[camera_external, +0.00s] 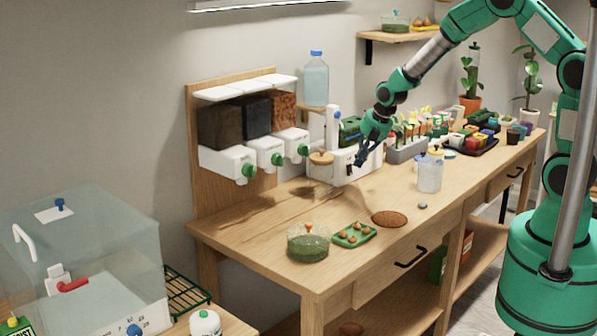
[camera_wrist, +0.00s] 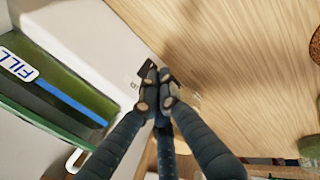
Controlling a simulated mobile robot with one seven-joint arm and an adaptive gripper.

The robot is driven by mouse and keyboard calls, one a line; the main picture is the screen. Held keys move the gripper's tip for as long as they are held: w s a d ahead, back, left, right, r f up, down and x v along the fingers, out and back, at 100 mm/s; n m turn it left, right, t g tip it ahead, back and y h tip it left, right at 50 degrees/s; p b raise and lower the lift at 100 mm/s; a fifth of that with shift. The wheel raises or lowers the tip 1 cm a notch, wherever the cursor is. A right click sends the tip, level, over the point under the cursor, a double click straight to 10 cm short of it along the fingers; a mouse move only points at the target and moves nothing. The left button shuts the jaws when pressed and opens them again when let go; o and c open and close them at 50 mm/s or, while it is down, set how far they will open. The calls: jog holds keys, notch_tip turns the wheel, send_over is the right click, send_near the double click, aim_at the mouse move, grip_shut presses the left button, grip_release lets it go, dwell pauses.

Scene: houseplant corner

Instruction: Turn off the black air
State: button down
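A small black switch (camera_wrist: 146,69) sits on the front of a white unit (camera_wrist: 88,35), beside faint markings. I take it for the black air control, but its label is too small to read. The white unit also stands at the back of the bench in the external view (camera_external: 342,176). My gripper (camera_wrist: 158,78) has its dark fingers together, with the tips right by the switch and partly covering it. I cannot tell whether they touch it. In the external view my gripper (camera_external: 361,160) points down at the unit's front, and the switch is not clear there.
A green tank (camera_wrist: 50,95) marked FILL, with a blue line, is set in the white unit. A glass jar with a lid (camera_external: 320,166) stands left of it and a grey planter of seedlings (camera_external: 405,152) right. A clear pitcher (camera_external: 429,176) stands in front. Bare bench top (camera_external: 375,195) lies between.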

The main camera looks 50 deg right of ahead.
jog(key=p+v, duration=0.1)
jog(key=v, duration=0.9)
jog(key=shift+w+r+p, duration=0.3)
jog(key=shift+r+p, duration=0.1)
jog(key=shift+r, duration=0.05)
jog(key=s+a+r+m, duration=0.2)
jog(key=s+r+m, duration=0.7)
jog(key=s+r, duration=0.9)
jog(key=s+r+m, duration=0.1)
jog(key=s+m, duration=0.3)
jog(key=s, duration=0.6)
jog(key=s+r+m, duration=0.2)
jog(key=s+m, duration=0.3)
jog(key=s, duration=0.6)
jog(key=shift+s+a+r+t, duration=0.15)
jog(key=shift+r+t, duration=0.15)
jog(key=shift+t, duration=0.1)
